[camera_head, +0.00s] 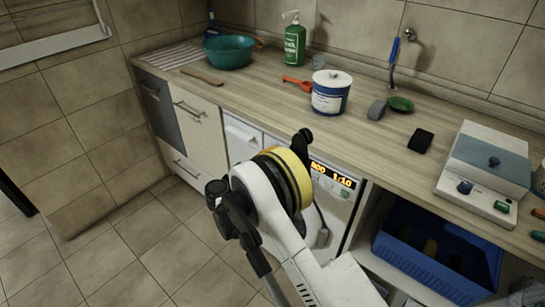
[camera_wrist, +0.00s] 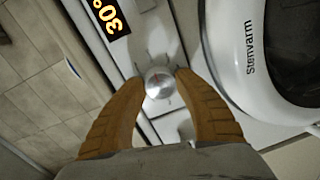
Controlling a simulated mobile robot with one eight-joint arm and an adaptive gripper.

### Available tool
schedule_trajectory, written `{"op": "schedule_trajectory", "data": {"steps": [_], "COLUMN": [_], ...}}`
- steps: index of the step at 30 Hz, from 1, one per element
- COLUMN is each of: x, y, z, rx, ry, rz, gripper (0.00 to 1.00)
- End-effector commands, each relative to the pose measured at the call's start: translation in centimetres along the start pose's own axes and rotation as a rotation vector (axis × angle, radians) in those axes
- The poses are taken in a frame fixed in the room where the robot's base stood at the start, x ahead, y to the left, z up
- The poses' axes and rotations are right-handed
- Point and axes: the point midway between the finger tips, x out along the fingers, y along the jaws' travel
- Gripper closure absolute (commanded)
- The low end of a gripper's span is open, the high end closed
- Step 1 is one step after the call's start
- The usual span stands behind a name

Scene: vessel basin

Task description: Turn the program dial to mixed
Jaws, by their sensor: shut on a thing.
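The program dial (camera_wrist: 158,82) is a round silver knob on the white front panel of the machine, and short marks stand around it. It shows in the wrist view between the two brown fingers of my gripper (camera_wrist: 157,80). The fingertips are shut on its sides. A lit orange display (camera_wrist: 108,16) sits on the panel above left of the dial. In the head view my arm and wrist hide the dial, and the display (camera_head: 332,175) shows just right of them. I cannot read which setting the dial points at.
A worktop (camera_head: 240,88) runs above the machine. It bears a teal bowl (camera_head: 229,51), a green bottle (camera_head: 294,42), a blue-white tub (camera_head: 331,91) and a white device (camera_head: 487,165). A blue crate (camera_head: 425,262) sits below at right. A round door (camera_wrist: 285,50) lies right of the dial. Floor at left is clear.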

Motion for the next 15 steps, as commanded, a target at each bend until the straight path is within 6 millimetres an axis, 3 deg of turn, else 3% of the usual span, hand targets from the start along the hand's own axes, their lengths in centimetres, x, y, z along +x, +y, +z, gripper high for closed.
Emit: {"op": "schedule_trajectory", "data": {"steps": [10,11,12,15], "x": [0.04,0.04,0.04,0.03], "y": [0.19,0.2,0.19,0.14], "z": [-0.16,-0.16,-0.15,-0.11], "rx": [0.0,0.0,0.0,0.0], "ry": [0.003,0.003,0.003,0.002], "rz": [0.004,0.004,0.004,0.003], "gripper": [0.92,0.53,0.4,0.38]}}
